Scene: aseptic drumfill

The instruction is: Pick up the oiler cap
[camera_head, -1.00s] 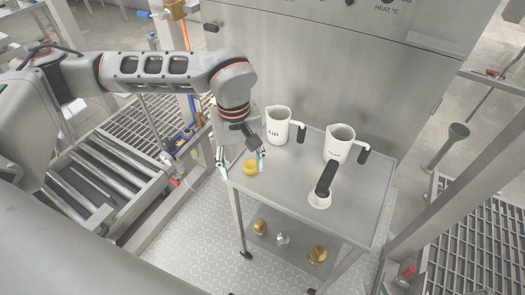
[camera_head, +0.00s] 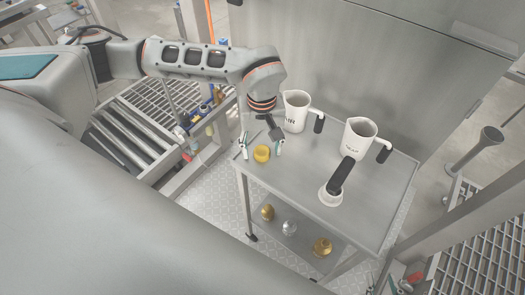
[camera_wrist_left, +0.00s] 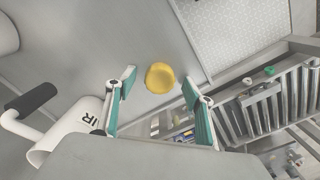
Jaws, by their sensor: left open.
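The oiler cap, a round yellow cap (camera_head: 261,154), sits near the left corner of the steel cart's top (camera_head: 300,182). My left gripper (camera_head: 262,148) is open and empty, pointing down at the cap, with one finger to each side of it in the head view. In the left wrist view, the yellow cap (camera_wrist_left: 160,78) shows in the gap between the green-padded fingertips (camera_wrist_left: 158,85), apart from both and a little beyond them. My right gripper is not in view.
A white jug (camera_head: 296,112) stands close beside my left gripper. Brass and silver-coloured parts (camera_head: 322,246) lie on the lower shelf. A steel cabinet (camera_head: 390,70) is behind.

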